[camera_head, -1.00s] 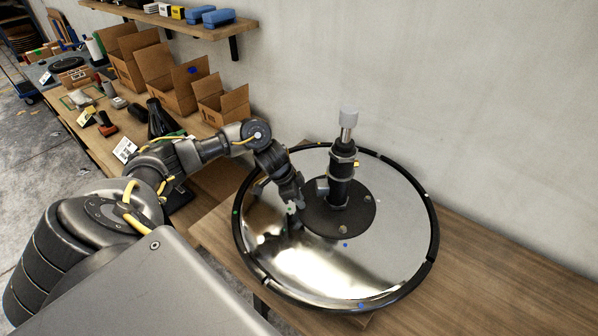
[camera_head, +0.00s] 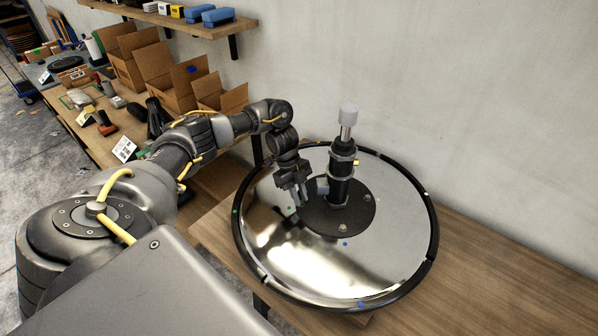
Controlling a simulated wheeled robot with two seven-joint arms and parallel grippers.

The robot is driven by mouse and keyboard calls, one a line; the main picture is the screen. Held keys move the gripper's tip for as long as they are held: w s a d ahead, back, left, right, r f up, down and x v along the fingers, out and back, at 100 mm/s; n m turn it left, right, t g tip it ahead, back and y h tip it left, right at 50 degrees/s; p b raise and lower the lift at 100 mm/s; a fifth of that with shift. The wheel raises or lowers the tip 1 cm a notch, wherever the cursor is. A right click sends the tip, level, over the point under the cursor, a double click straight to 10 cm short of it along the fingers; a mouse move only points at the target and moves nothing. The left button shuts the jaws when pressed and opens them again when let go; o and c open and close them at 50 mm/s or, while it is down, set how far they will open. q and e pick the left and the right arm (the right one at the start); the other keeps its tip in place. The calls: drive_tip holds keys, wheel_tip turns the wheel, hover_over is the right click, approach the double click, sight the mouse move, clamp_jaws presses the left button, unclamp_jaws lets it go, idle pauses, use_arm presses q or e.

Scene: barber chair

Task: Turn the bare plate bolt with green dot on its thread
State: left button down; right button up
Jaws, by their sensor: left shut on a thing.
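The chair base (camera_head: 395,235), a shiny round dish with a black rim, lies on the wooden table. A round black plate (camera_head: 325,222) sits at its middle with a black upright column (camera_head: 342,180). Bolt heads show on the plate at the front (camera_head: 343,229) and at the right (camera_head: 367,198). My left gripper (camera_head: 299,200) points down at the plate's left edge, left of the column. It is shut on a plate bolt, which its fingers hide. My right gripper is out of view.
A blue dot (camera_head: 345,244) marks the dish in front of the plate. Open cardboard boxes (camera_head: 178,82) stand on a bench behind. The table (camera_head: 500,270) is clear at right.

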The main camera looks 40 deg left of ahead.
use_arm(q)
drive_tip(key=shift+w+d+m+g, duration=0.15)
drive_tip(key=shift+m+g, duration=0.45)
drive_tip(key=shift+m, duration=1)
drive_tip(key=c, duration=1.3)
unclamp_jaws()
drive_tip(key=shift+c, duration=0.2)
drive_tip(key=shift+r, duration=0.1)
drive_tip(key=v, duration=1)
drive_tip(key=shift+r+p, duration=0.25)
drive_tip(key=shift+p, duration=0.1)
drive_tip(key=shift+w, duration=0.15)
